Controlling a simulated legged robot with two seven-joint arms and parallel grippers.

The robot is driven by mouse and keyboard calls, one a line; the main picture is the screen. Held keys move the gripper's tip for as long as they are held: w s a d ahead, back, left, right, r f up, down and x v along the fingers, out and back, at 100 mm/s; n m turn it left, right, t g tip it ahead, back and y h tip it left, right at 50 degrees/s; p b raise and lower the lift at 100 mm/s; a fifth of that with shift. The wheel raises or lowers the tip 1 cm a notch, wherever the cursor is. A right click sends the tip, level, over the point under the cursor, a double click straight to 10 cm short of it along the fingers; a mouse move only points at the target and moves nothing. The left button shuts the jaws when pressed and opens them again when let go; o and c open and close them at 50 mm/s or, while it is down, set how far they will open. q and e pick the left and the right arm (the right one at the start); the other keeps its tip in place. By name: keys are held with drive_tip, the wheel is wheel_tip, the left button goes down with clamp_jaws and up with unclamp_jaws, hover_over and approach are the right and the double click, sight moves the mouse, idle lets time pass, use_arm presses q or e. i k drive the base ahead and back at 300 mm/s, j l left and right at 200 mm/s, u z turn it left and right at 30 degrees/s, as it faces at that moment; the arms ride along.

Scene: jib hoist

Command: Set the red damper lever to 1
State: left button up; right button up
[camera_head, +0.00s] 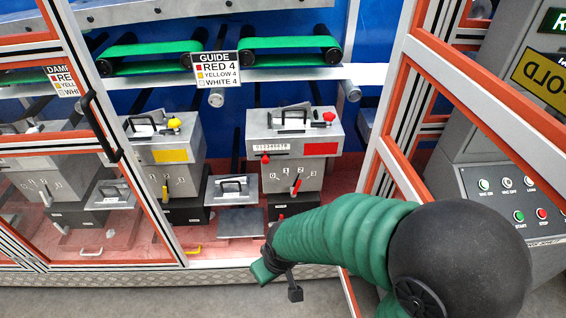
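The red-marked unit is a grey metal box with a red panel (321,149) on its upper front. Below it is a numbered scale with digits from 0 up, and a small red lever (296,187) sits under the digits, near the 2. Its exact setting is too small to tell. A separate red knob (329,116) is on top of the box. My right gripper (278,282), at the end of the green arm, is low in front of the unit, below and apart from the lever. Its fingertips look spread and empty. My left gripper is not in view.
A yellow-marked unit (171,156) stands to the left, with another unit behind the left framed door (95,150). An open orange-edged door frame (480,100) and a button panel (512,200) are at right. A GUIDE sign (211,70) hangs above.

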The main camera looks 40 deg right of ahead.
sight(296, 186)
drive_tip(key=z, duration=1.25)
